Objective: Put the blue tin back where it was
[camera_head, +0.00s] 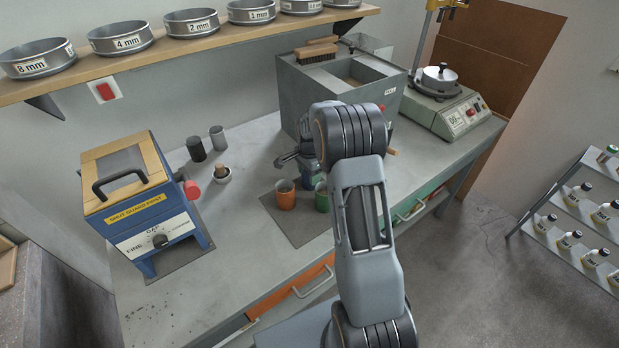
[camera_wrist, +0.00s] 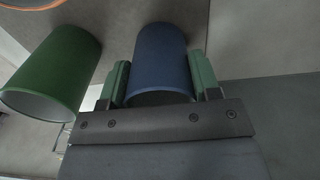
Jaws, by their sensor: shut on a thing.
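The blue tin (camera_wrist: 161,55) is between the two green-padded fingers of my gripper (camera_wrist: 158,78), which is shut on it. In the head view a little of the blue tin (camera_head: 309,182) shows below my gripper (camera_head: 297,160), partly hidden by my arm. The green tin (camera_head: 321,198) stands just in front of it and shows left of the blue tin in the wrist view (camera_wrist: 55,70). The orange tin (camera_head: 285,194) stands to the left on the dark mat (camera_head: 298,233). I cannot tell whether the blue tin touches the mat.
A blue grinding machine (camera_head: 145,195) stands at the left of the bench (camera_head: 225,265). A grey bin (camera_head: 290,95) with brushes and a scale (camera_head: 450,112) stand at the back right.

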